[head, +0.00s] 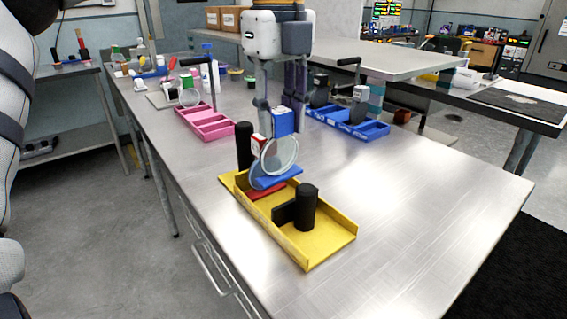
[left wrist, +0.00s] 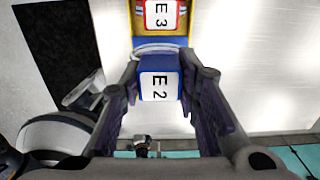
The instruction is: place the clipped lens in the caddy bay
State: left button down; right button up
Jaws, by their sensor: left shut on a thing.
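My left gripper (head: 278,106) comes down from above and is shut on the blue block (head: 284,122) of a clipped lens. The round clear lens (head: 281,155) hangs below the block, over the far part of the yellow caddy (head: 325,245). In the left wrist view, my left gripper (left wrist: 158,90) has a finger on each side of the block (left wrist: 159,86), labelled E2. A red block (head: 258,144), labelled E3 in the left wrist view (left wrist: 160,15), stands just beyond it. I cannot tell whether the held lens touches the caddy. My right gripper is not in view.
Black cylinders (head: 307,208) stand at the caddy. The steel table (head: 430,205) is clear to the right.

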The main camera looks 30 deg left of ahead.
aim_at(280, 173)
pick_arm(q)
notch_tip(280, 173, down, 6)
jog(key=shift+w+r, duration=0.1)
jog(key=shift+r, duration=0.15)
jog(key=shift+f, duration=0.15)
jog(key=c, duration=1.2)
grip_release()
notch_tip(280, 173, up, 12)
jog(key=shift+r, duration=0.15)
